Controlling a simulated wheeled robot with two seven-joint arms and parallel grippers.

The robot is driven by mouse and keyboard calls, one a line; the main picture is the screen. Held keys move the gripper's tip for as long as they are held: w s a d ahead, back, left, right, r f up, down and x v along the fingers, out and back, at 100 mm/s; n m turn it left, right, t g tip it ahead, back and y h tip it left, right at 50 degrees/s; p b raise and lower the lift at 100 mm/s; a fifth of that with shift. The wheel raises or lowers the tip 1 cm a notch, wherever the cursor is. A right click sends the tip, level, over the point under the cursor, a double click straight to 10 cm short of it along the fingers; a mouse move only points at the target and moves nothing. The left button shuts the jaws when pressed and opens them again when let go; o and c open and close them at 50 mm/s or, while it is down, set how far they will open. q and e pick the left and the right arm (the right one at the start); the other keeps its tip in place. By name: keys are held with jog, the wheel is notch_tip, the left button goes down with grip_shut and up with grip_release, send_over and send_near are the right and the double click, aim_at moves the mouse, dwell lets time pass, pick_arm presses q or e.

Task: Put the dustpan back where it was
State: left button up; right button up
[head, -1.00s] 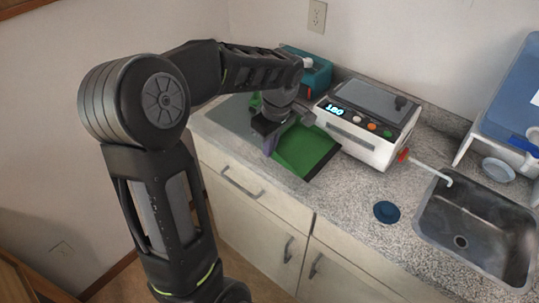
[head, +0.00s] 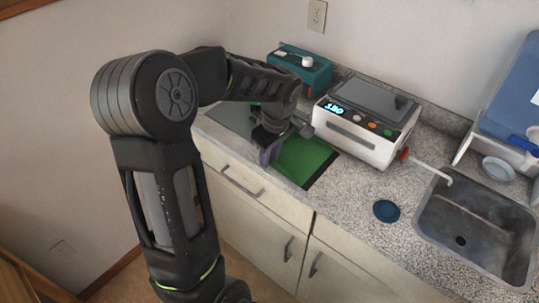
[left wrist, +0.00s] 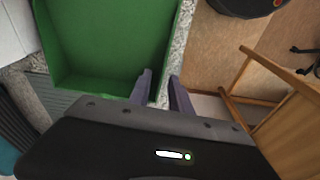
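The green dustpan (head: 304,158), with a dark front edge, lies on the granite counter in front of the white device. In the left wrist view the dustpan (left wrist: 105,40) fills the upper left, with its raised side wall running down towards my fingers. My left gripper (head: 266,154) is low at the dustpan's left side, its arm hiding part of the dustpan. In the left wrist view my left gripper (left wrist: 162,76) has its two fingers apart, one over the dustpan's edge and one outside it. I cannot tell whether they touch it. My right gripper is not in view.
A white device (head: 368,125) with a lit display stands right behind the dustpan. A teal box (head: 303,70) is at the back. A grey mat (head: 233,114) lies left of the dustpan. A blue disc (head: 387,211) and a sink (head: 480,232) are to the right.

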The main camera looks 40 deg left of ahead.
pick_arm(q)
notch_tip(320, 180, up, 12)
jog(key=d, duration=0.1)
jog(key=shift+d+b, duration=0.35)
jog(key=shift+d, duration=0.05)
dwell(1.0)
